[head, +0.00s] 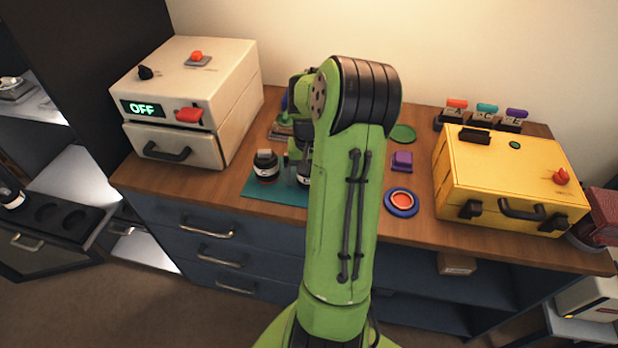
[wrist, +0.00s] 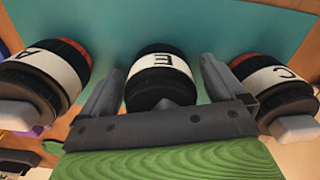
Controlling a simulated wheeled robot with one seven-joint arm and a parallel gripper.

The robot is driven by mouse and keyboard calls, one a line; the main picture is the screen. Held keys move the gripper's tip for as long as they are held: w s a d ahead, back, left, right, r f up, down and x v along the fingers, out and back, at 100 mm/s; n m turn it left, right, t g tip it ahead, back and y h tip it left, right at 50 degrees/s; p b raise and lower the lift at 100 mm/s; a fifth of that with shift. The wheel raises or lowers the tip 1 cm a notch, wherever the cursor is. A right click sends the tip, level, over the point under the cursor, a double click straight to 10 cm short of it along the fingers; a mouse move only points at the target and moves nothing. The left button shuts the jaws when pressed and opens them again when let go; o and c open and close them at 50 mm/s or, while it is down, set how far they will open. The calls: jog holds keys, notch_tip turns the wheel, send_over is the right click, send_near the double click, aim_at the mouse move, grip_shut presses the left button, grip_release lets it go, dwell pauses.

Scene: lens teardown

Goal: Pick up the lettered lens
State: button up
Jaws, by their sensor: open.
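In the wrist view, three black lenses with white lettered bands stand on a teal mat (wrist: 209,30). The E lens (wrist: 160,70) is in the middle, the A lens (wrist: 45,75) at left and the C lens (wrist: 272,85) at right. My gripper (wrist: 162,72) is open, with one finger on each side of the E lens; small gaps show between fingers and lens.
An off-white box (head: 235,75) reading OFF stands at left on the wooden counter (head: 410,228). A yellow case (head: 510,185) stands at right, with lettered blocks A, C, E (head: 485,115) behind it. A purple block (head: 402,160) and a blue-rimmed disc (head: 401,203) lie right of my arm.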

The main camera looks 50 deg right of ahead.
jog(key=shift+r, duration=0.1)
jog(key=c, duration=1.1)
